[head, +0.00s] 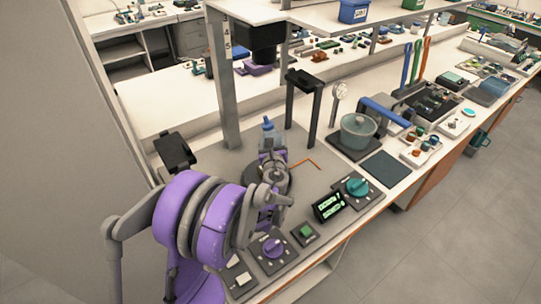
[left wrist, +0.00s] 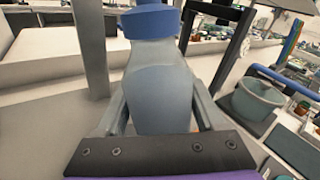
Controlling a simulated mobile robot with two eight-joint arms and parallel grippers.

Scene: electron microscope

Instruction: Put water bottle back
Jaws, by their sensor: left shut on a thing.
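The water bottle (head: 273,139) is translucent blue-grey with a blue cap and stands upright on the left part of the bench. My left gripper (head: 272,157) reaches it from the front and is shut on it. In the left wrist view the bottle (left wrist: 160,88) fills the middle, with one finger on each side of it. Its lower part is hidden by my gripper, so I cannot tell whether it touches the surface beneath. A dark round disc (head: 286,184) shows partly behind my wrist. My right gripper is not in view.
A grey post (head: 226,90) and a black stand (head: 315,110) rise behind the bottle. A lidded pot (head: 358,135) stands to the right. Knob panels (head: 272,246) and a small display (head: 328,205) line the front edge. A bent orange rod (head: 305,162) lies beside the bottle.

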